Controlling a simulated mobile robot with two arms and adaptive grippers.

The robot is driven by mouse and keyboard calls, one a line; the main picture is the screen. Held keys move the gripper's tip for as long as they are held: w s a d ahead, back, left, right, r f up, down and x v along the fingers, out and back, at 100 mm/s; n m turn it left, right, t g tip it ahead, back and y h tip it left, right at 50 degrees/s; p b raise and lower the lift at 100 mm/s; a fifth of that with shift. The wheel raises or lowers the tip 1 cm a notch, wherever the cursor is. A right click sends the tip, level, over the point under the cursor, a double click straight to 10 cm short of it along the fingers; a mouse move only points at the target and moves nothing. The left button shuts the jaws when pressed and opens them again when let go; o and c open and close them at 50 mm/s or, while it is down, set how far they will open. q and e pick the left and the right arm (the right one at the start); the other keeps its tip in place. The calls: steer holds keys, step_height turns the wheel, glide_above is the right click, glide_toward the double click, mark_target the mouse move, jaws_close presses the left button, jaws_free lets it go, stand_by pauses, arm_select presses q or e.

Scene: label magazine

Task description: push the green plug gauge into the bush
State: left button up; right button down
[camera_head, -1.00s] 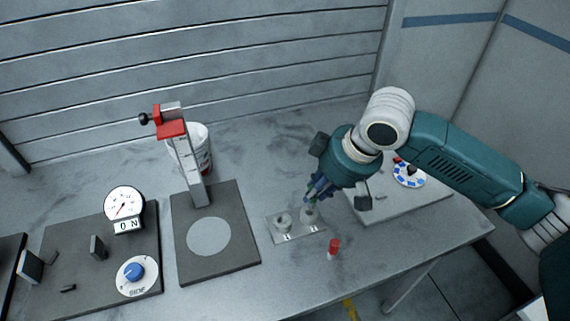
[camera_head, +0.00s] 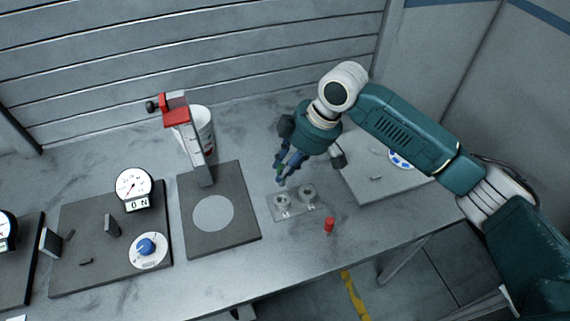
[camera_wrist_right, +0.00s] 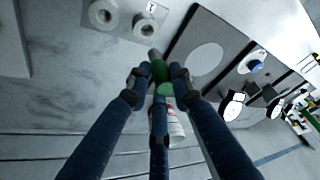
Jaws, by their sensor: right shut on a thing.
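The green plug gauge (camera_wrist_right: 160,72) is held between the fingers of my right gripper (camera_wrist_right: 157,80), its grey end pointing away from the palm. In the head view my right gripper (camera_head: 281,177) is above and just behind the left bush, and its fingers mostly hide the gauge. Two pale round bushes with open bores, the left bush (camera_head: 283,200) and the right bush (camera_head: 307,193), stand on a small metal plate (camera_head: 298,213). In the wrist view the gauge's tip is apart from both bushes. My left gripper is out of view.
A red plug (camera_head: 329,225) stands right of the plate. A dark stand (camera_head: 240,234) with a red-topped column is to the left, a white tub (camera_head: 203,128) behind it. A dial fixture (camera_head: 135,190) is further left. A grey board (camera_head: 372,196) lies right, under my arm.

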steer(key=shift+r+p, duration=0.2)
steer(key=shift+p, duration=0.15)
step_height(320, 180, down, 4)
steer(key=shift+f+b, duration=0.25)
steer(key=shift+b, duration=0.75)
steer(key=shift+f, duration=0.8)
arm_select(q)
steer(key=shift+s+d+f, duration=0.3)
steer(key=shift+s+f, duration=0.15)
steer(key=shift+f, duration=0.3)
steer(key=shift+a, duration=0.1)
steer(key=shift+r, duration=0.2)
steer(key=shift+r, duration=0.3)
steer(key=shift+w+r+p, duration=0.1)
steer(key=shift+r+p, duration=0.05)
steer(key=shift+p, duration=0.2)
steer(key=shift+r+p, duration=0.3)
